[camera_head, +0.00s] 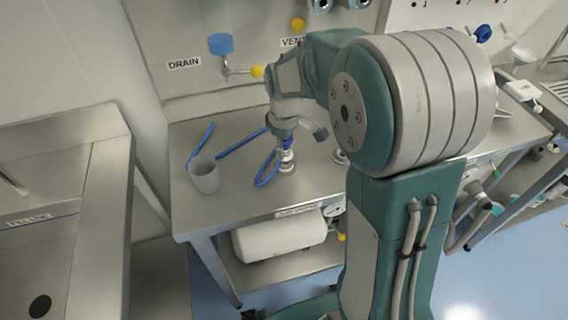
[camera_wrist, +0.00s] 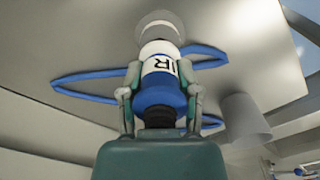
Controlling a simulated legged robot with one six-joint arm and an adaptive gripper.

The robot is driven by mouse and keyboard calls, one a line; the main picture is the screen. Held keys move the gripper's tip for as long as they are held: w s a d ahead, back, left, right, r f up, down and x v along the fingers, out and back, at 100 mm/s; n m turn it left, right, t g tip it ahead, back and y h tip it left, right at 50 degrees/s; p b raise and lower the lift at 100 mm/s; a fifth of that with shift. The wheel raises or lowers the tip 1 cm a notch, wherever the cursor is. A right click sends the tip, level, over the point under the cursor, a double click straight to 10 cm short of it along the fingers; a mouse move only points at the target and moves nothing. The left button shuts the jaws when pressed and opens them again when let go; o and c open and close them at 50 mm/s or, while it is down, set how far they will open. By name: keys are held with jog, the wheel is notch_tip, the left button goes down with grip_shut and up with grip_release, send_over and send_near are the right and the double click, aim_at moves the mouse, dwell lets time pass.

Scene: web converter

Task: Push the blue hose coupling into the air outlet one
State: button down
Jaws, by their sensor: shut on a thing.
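My gripper (camera_wrist: 159,106) is shut on the blue hose coupling (camera_wrist: 158,92), with one finger on each side of it. The coupling has a white band with black letters, partly hidden, ending in "IR". Its blue hose (camera_wrist: 85,85) loops out to the sides. In the head view the coupling (camera_head: 287,143) points down, roughly upright, under my gripper (camera_head: 285,132). A round metal outlet (camera_head: 287,169) is directly below it on the steel table; a round grey disc (camera_wrist: 160,22) shows past its tip in the wrist view. I cannot tell whether the coupling touches the outlet or is seated.
A grey cup (camera_head: 205,178) stands on the table (camera_head: 240,203) to the left, with blue hose behind it. Another round fitting (camera_head: 340,156) is to the right, near my arm. A yellow-knobbed lever (camera_head: 240,72) sticks out from the back panel. The table's front middle is clear.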

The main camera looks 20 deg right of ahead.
jog(key=shift+r, duration=3)
